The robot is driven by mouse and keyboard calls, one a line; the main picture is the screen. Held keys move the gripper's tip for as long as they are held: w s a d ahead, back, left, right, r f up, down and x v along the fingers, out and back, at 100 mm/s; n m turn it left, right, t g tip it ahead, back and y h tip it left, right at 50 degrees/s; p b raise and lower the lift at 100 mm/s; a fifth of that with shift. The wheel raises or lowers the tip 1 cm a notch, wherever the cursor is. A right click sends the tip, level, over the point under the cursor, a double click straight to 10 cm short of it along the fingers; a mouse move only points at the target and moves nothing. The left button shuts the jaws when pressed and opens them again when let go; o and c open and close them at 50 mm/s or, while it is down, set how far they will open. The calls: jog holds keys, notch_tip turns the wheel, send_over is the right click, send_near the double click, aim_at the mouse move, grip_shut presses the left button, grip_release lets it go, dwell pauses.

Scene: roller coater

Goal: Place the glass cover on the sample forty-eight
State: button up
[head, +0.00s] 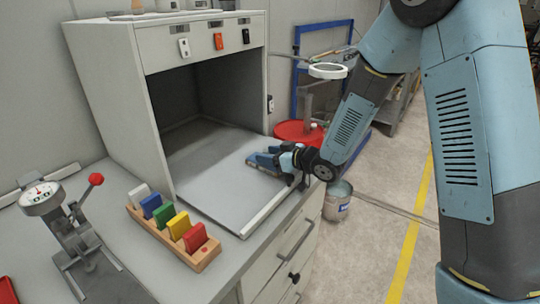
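My gripper (257,160) is low over the right part of the pale floor of the open grey booth (202,37), reaching in from the right with its fingers pointing left. It is small and seen from the side, so I cannot tell whether it is open or shut, or whether it holds anything. I cannot make out a glass cover, and no sample marked forty-eight is readable.
A wooden rack (207,258) with several coloured blocks stands in front of the booth. A dial gauge (42,198) with a red-knobbed lever is at left. A ring magnifier (328,71), red drum lid (298,132) and bucket (338,202) are right. The booth floor's left part is clear.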

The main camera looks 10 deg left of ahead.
jog(key=o, duration=0.4)
jog(key=shift+s+d+f, duration=0.1)
jog(key=shift+s+f, duration=0.2)
jog(key=shift+f, duration=0.5)
jog(key=shift+r, duration=0.1)
jog(key=shift+w+r, duration=0.1)
jog(key=shift+r, duration=0.1)
jog(key=r+v, duration=0.1)
jog(key=v, duration=1.1)
jog(key=w+d+r+m+t+h, duration=0.25)
jog(key=d+r+h, duration=0.25)
jog(key=d, duration=0.3)
jog(key=w+d+r+m+t+h, duration=0.1)
jog(key=d+r+m+t+h, duration=0.15)
jog(key=d+r+h, duration=0.4)
jog(key=s+d+r+m+g+h, duration=0.1)
jog(key=s+d+m, duration=0.15)
jog(key=d, duration=0.35)
jog(key=s+d+r+m+g+h, duration=0.1)
jog(key=s+d+r+m, duration=0.1)
jog(key=s+d, duration=0.25)
jog(key=s+d+r+m+g, duration=0.1)
jog(key=s, duration=0.4)
jog(key=s+d+m+g, duration=0.1)
jog(key=s, duration=0.5)
jog(key=s+d+r+m+g, duration=0.1)
jog(key=s, duration=0.5)
jog(key=shift+d+r+m+g, duration=0.25)
jog(key=shift+d+r+g, duration=0.05)
jog(key=shift+d+r, duration=0.1)
